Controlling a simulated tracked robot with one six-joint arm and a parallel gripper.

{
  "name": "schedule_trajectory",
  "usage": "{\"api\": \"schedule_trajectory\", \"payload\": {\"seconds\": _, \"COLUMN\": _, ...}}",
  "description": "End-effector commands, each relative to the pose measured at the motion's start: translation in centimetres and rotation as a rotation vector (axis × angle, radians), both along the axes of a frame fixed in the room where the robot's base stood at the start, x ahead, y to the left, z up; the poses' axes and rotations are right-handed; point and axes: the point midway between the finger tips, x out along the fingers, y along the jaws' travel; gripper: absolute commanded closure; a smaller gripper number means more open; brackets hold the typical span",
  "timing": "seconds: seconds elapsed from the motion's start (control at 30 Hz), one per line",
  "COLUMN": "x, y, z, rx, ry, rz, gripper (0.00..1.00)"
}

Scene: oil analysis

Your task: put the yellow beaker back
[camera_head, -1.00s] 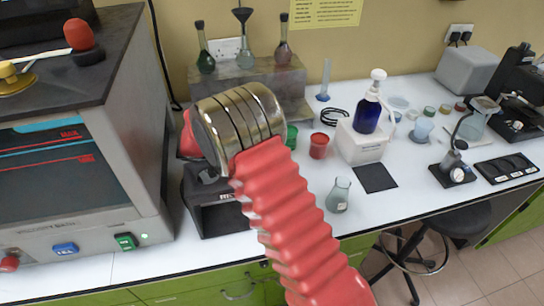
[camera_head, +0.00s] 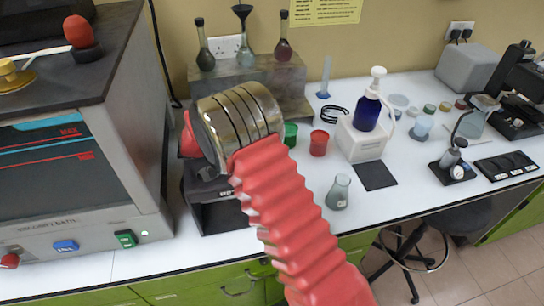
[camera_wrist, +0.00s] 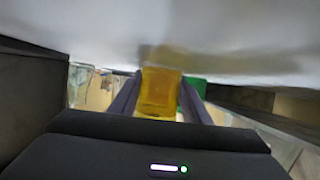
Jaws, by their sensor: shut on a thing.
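The yellow beaker (camera_wrist: 159,94) shows in the wrist view between the two fingers of my gripper (camera_wrist: 156,84), which is shut on it. The beaker is close to the white bench top (camera_wrist: 240,35), which fills the upper part of that view. I cannot tell whether it touches it. A green beaker (camera_wrist: 196,84) is just behind and to the right of it. In the head view my arm hides my gripper and the yellow beaker. The green beaker (camera_head: 290,134) and a red beaker (camera_head: 319,144) stand on the bench right of my wrist.
A viscosity bath (camera_head: 85,190) stands at the left. A dark device (camera_head: 210,205) sits below my wrist, and a grey stand with flasks (camera_head: 275,88) is behind. A conical flask (camera_head: 338,193) and a blue pump bottle (camera_head: 367,112) on a white box stand to the right.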

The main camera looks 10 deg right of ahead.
Motion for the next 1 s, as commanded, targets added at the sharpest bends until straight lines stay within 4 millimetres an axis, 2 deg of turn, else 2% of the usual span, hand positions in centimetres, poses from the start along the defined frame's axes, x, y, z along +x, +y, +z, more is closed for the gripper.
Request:
{"api": "schedule_trajectory", "payload": {"seconds": 0.37, "x": -0.13, "y": -0.05, "z": -0.96, "rx": -0.001, "ry": 0.004, "rz": 0.0, "gripper": 0.84}}
{"api": "schedule_trajectory", "payload": {"seconds": 0.4, "x": -0.14, "y": -0.05, "z": -0.99, "rx": -0.001, "ry": 0.004, "rz": 0.0, "gripper": 0.55}}
{"api": "schedule_trajectory", "payload": {"seconds": 0.67, "x": -0.22, "y": -0.08, "z": -1.11, "rx": 0.0, "ry": 0.006, "rz": -0.001, "gripper": 0.36}}
{"api": "schedule_trajectory", "payload": {"seconds": 1.0, "x": -0.28, "y": -0.1, "z": -0.9, "rx": 0.001, "ry": 0.007, "rz": -0.002, "gripper": 0.35}}
